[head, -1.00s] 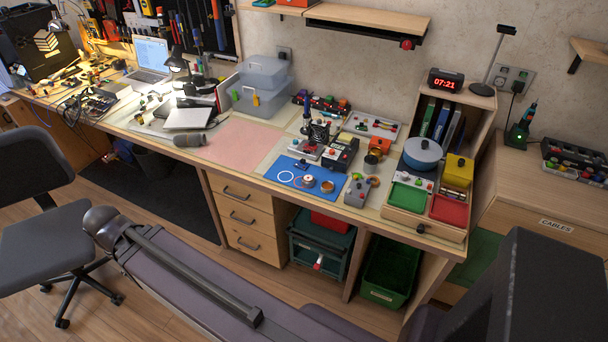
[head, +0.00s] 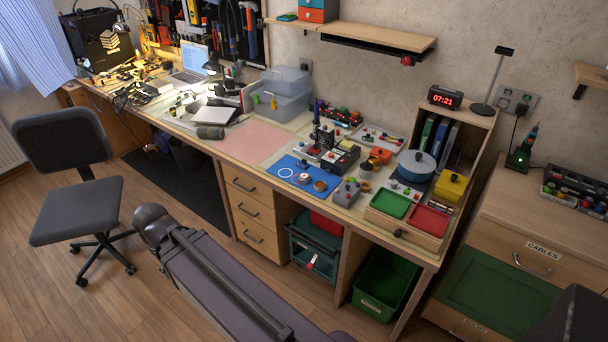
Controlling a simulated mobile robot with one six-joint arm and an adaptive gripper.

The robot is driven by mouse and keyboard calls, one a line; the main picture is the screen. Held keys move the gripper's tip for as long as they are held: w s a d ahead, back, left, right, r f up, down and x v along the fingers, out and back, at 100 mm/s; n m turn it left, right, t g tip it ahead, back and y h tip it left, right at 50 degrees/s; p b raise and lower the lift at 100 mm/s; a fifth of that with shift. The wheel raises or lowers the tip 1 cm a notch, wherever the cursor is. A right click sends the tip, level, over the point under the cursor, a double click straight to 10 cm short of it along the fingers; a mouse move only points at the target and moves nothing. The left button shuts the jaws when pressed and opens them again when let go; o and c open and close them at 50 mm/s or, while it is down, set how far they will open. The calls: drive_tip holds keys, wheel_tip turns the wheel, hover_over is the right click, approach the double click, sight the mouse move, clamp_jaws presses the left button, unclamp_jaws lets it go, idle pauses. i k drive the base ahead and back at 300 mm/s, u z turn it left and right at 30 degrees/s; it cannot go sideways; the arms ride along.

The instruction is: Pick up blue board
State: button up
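A flat blue board (head: 297,181) lies on the workbench, near its front edge and left of the green and red trays. A white ring outline shows on it. Small round items, one whitish and one brown, sit on or at its right part. My arm crosses the lower part of the head view, below and in front of the bench, apart from the board. I cannot make out any gripper fingers in this view.
A pink mat (head: 252,144) lies left of the board. A grey control box (head: 346,192) stands close on its right, and a dark device (head: 340,157) behind it. Clear plastic boxes (head: 283,92) stand farther back. An office chair (head: 75,190) stands on the floor at left.

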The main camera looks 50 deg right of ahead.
sight(303, 163)
drive_tip(key=k, duration=0.75)
drive_tip(key=z, duration=1.8)
drive_tip(key=i, duration=0.55)
drive_tip(key=u, duration=0.2)
